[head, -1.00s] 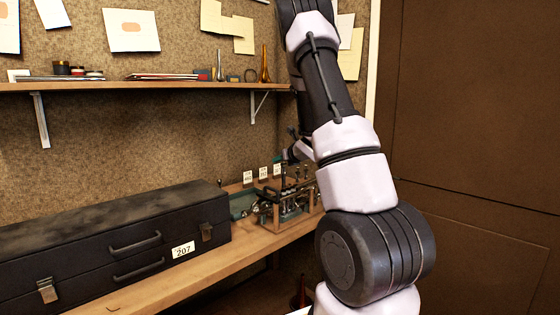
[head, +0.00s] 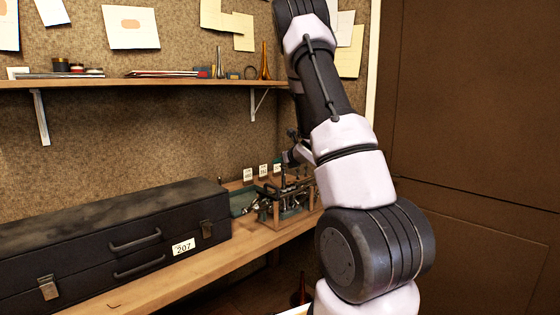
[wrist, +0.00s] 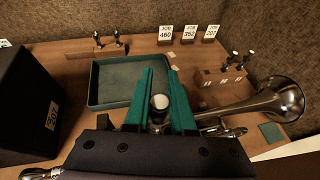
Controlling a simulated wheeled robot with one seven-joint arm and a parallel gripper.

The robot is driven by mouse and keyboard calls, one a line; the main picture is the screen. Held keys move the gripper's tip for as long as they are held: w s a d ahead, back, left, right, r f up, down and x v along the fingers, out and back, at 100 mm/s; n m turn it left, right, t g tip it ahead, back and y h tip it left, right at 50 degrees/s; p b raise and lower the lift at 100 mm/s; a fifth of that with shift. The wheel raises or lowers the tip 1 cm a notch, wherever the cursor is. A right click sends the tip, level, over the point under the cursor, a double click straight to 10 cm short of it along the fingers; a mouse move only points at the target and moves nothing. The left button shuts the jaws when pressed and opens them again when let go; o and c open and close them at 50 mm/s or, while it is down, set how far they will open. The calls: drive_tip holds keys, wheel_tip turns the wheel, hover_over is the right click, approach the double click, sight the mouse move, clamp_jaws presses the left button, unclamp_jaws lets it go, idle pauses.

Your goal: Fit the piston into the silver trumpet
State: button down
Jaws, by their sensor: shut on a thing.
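My gripper (wrist: 161,74) points down over the bench, its teal fingers shut on the piston (wrist: 161,103), whose pale round end shows between them. The silver trumpet (wrist: 283,98) lies on its side, its bell to the right and its tubing running left under the fingers. Its valve section is mostly hidden by the gripper, so I cannot tell whether the piston's lower end is above or inside a casing. In the head view the trumpet (head: 292,208) shows small in a wooden stand, and my arm hides most of the gripper.
A green-lined tray (wrist: 112,103) lies left of the fingers. Wooden racks with pistons stand at the back (wrist: 93,50) and by the bell (wrist: 217,90). Job cards (wrist: 188,34) read 460, 352 and 207. A black case (head: 110,235) tagged 207 fills the bench's left.

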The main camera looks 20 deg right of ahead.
drive_tip(key=shift+f, duration=1.2)
drive_tip(key=shift+f, duration=0.3)
drive_tip(key=shift+f, duration=1.85)
drive_tip(key=shift+f, duration=0.35)
drive_tip(key=shift+f, duration=0.4)
drive_tip(key=c, duration=0.7)
unclamp_jaws()
drive_tip(key=shift+s, duration=0.1)
drive_tip(key=v, duration=1)
drive_tip(key=shift+s+r, duration=0.1)
drive_tip(key=shift+s, duration=0.2)
